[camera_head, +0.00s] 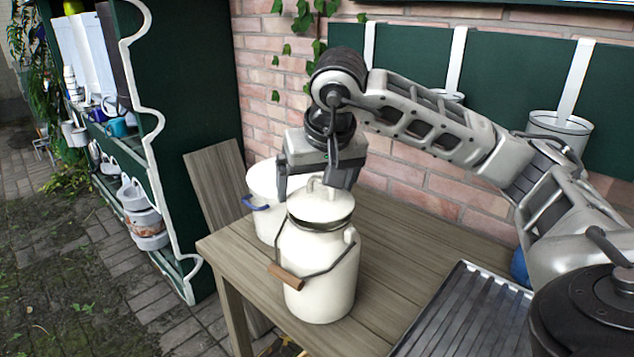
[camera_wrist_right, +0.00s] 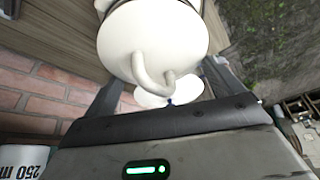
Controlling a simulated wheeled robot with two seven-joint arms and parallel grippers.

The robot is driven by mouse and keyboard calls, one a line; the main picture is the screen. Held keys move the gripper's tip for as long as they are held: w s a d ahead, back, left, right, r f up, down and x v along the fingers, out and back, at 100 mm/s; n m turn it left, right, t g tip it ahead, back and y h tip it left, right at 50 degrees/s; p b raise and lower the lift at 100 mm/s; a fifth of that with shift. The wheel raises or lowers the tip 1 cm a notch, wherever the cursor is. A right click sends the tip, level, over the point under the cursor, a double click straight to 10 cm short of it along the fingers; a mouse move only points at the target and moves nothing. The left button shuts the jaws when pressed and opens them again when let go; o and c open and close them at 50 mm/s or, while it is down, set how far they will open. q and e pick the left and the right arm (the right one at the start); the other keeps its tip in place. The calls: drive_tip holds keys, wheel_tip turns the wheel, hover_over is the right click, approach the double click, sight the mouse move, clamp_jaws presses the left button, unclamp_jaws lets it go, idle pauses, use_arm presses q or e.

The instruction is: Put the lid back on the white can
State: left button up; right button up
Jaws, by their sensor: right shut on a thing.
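The white can (camera_head: 318,279) stands upright near the front left of the wooden table, its wire bail with a wooden grip hanging at its front. Its white domed lid (camera_head: 321,208) with a loop handle is over the can's mouth. A dark band shows between lid and can; I cannot tell whether the lid is fully seated. My right gripper (camera_head: 315,186) is above the lid, shut on it, one finger at each side. In the right wrist view the lid (camera_wrist_right: 158,38) and its loop lie between the fingers. My left gripper is out of view.
A white pot (camera_head: 262,190) with a blue handle stands close behind the can. A dark ribbed tray (camera_head: 468,312) lies at the table's right. The wooden table (camera_head: 400,250) is bare between can and tray. A green shelf (camera_head: 190,120) stands left; a brick wall is behind.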

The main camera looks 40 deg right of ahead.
idle(0.3)
drive_tip(key=o, duration=0.7)
drive_tip(key=shift+r+p, duration=0.85)
drive_tip(key=shift+r, duration=0.1)
drive_tip(key=shift+r+p, duration=0.7)
drive_tip(key=shift+r, duration=0.05)
drive_tip(key=shift+r+p, duration=1.1)
drive_tip(key=shift+r, duration=0.15)
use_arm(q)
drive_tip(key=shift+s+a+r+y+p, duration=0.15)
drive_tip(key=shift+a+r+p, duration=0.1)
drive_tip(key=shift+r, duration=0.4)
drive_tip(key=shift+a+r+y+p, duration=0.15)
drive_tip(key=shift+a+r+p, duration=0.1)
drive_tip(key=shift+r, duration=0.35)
use_arm(e)
drive_tip(key=shift+r, duration=0.55)
